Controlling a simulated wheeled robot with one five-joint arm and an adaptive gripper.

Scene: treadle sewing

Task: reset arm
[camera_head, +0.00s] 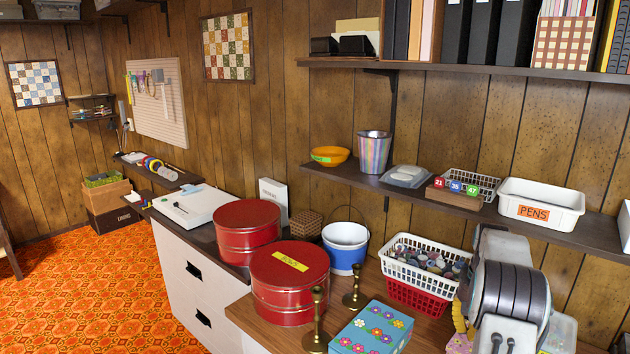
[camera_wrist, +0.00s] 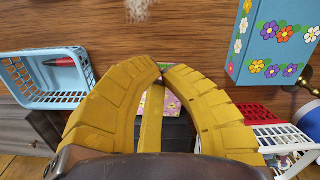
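My gripper (camera_wrist: 161,70) shows in the wrist view with its yellow fingers curved inward and their tips meeting. I see nothing held at the tips. A patch with a pink and green pattern shows behind the fingers, and I cannot tell what it is. In the head view my arm (camera_head: 510,290) is folded at the lower right, above the worktop. A small yellow shape (camera_head: 460,340) shows beside it at the bottom edge; I cannot tell whether it is a fingertip.
A blue flowered box (camera_head: 372,330), brass candlesticks (camera_head: 317,325), red tins (camera_head: 290,290) and a white basket over a red one (camera_head: 425,265) crowd the worktop near my arm. A shelf (camera_head: 470,209) with a pens bin (camera_head: 540,207) runs behind. A blue basket (camera_wrist: 50,99) shows in the wrist view.

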